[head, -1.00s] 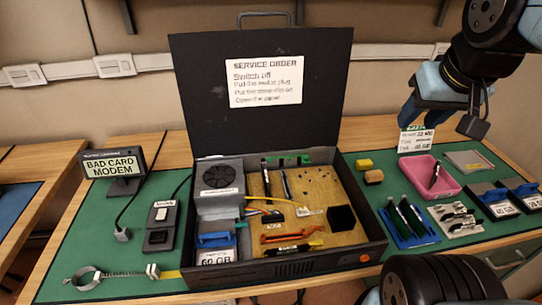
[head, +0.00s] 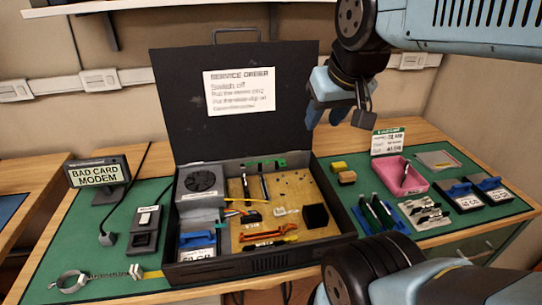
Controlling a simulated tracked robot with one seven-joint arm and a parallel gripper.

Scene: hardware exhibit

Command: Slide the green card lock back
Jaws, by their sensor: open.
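The open black case (head: 262,262) stands on the green mat with its lid upright. The green card lock (head: 267,163) appears as a small green strip along the case's back inner wall. Dark upright cards or slots (head: 264,187) sit just in front of it. At this size I cannot tell how far the lock is slid. My gripper (head: 328,119) is open and empty. It hangs high in the air, to the right of the lid and well apart from the lock.
A fan unit (head: 201,182) fills the case's back left. A pink tray (head: 413,187), a blue card rack (head: 366,224) and yellow blocks (head: 339,166) lie right of the case. A sign (head: 98,173) and switch box (head: 145,230) stand left. The upright lid (head: 165,110) is an obstacle.

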